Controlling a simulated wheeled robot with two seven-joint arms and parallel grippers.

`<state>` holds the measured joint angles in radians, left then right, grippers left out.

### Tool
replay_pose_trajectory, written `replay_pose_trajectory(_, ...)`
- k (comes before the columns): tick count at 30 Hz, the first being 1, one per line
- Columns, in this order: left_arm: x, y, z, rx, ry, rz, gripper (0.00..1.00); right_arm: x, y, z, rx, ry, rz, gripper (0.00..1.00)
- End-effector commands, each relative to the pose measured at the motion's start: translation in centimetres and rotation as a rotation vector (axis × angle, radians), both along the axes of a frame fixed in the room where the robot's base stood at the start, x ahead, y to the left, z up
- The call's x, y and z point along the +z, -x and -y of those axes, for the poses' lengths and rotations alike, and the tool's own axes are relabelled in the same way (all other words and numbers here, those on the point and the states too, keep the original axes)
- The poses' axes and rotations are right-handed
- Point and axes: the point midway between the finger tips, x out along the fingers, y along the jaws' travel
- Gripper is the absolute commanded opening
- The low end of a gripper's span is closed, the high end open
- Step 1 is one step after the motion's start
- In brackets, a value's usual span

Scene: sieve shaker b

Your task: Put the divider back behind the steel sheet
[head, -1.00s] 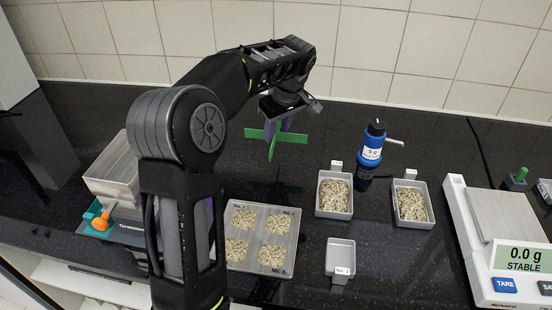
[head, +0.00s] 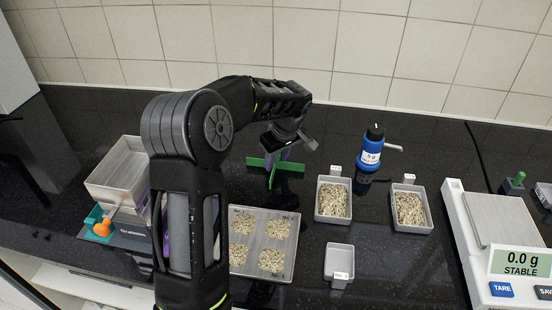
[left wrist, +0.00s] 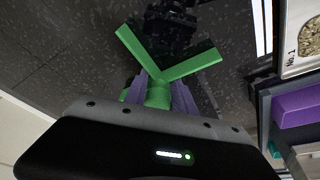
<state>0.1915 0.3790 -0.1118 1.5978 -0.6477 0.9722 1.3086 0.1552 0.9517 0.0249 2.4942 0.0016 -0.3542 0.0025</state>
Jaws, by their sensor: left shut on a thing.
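The green cross-shaped divider (head: 290,166) is upright behind the steel sheet, very low over or on the black counter; I cannot tell whether it touches. My left gripper (head: 283,154) is shut on it from above. In the left wrist view, the purple fingers (left wrist: 158,95) pinch the divider's middle, and its green arms (left wrist: 195,65) spread out beyond them. The steel sheet (head: 257,241) lies flat in front, with several separate piles of grain on it. Part of its labelled corner (left wrist: 295,60) shows in the left wrist view. My right gripper is out of view.
Right of the sheet are two grain-filled trays (head: 319,212) (head: 428,222), an empty tray (head: 339,262) and a blue bottle (head: 370,150). The balance (head: 478,262) reads 0.0 g at far right. A sieve shaker (head: 118,180) stands at left. The counter behind the divider is clear.

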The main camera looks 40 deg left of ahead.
Motion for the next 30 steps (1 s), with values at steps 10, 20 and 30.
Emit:
replay_pose_trajectory(10,-0.2,0.0,0.0,0.001,0.0,0.001,0.34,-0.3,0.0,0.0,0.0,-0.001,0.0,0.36)
replay_pose_trajectory(20,-0.2,0.0,0.0,0.001,0.0,0.001,0.53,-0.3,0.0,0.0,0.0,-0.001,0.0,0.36)
replay_pose_trajectory(30,0.6,0.0,0.1,0.0,-0.001,0.003,0.53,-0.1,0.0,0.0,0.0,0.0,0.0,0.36)
